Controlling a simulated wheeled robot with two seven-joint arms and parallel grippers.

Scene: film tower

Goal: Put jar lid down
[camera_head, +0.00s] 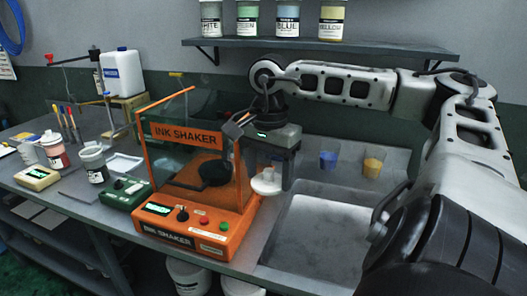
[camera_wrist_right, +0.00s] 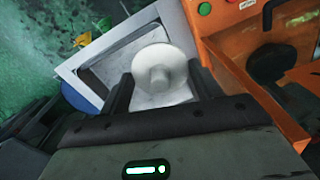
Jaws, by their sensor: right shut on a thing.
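The white jar lid (camera_head: 267,184) is held in my right gripper (camera_head: 272,178), just right of the orange ink shaker (camera_head: 183,217) and above the left edge of the sink area. In the right wrist view the lid (camera_wrist_right: 160,72) sits between the two dark fingers (camera_wrist_right: 160,95), its round knob facing the camera. The fingers are shut on it. The lid appears off the surface, but its exact height is hard to tell. My left gripper is not in view.
A labelled jar (camera_head: 95,165), a pink jar (camera_head: 55,152) and a green device (camera_head: 125,193) stand left of the shaker. A shelf (camera_head: 320,48) holds several paint jars above.

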